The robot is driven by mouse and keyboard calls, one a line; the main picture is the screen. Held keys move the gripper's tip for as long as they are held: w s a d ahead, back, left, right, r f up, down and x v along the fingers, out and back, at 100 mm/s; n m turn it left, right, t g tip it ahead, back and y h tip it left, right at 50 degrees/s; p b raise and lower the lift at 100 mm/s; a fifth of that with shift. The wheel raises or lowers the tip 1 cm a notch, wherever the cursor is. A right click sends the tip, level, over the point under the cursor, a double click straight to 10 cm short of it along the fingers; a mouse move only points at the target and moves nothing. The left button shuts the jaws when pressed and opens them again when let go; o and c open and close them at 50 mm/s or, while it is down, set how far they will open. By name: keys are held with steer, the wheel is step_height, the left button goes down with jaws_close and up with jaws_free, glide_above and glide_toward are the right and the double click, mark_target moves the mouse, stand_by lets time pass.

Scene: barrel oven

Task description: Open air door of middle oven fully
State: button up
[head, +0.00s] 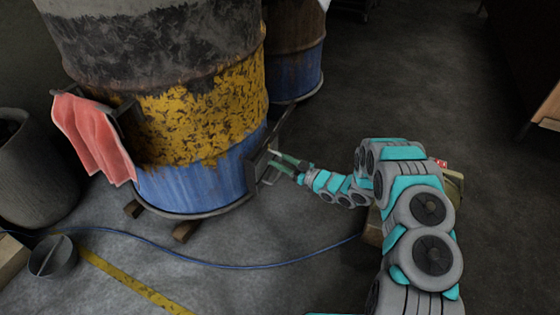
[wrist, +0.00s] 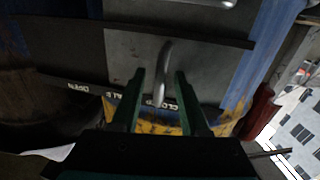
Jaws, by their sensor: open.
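The nearest barrel oven (head: 195,185) is banded black, yellow and blue. Its air door is a grey metal plate (head: 262,163) low on its right side. In the wrist view the plate (wrist: 130,50) fills the middle, with a curved metal handle (wrist: 163,65) on it. My gripper (head: 277,166) is at this plate. In the wrist view my gripper (wrist: 159,76) is open, with a dark green finger on either side of the handle. I cannot tell whether either finger touches it. Upside-down OPEN and CLOSED lettering shows along the edge strip (wrist: 85,87).
Another barrel (head: 298,70) stands behind. A pink cloth (head: 92,135) hangs on a rail at the left. A grey bin (head: 30,180), a small bucket (head: 53,258) and a blue hose (head: 215,263) are on the floor.

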jaws_close()
stand_by(0.4)
stand_by(1.1)
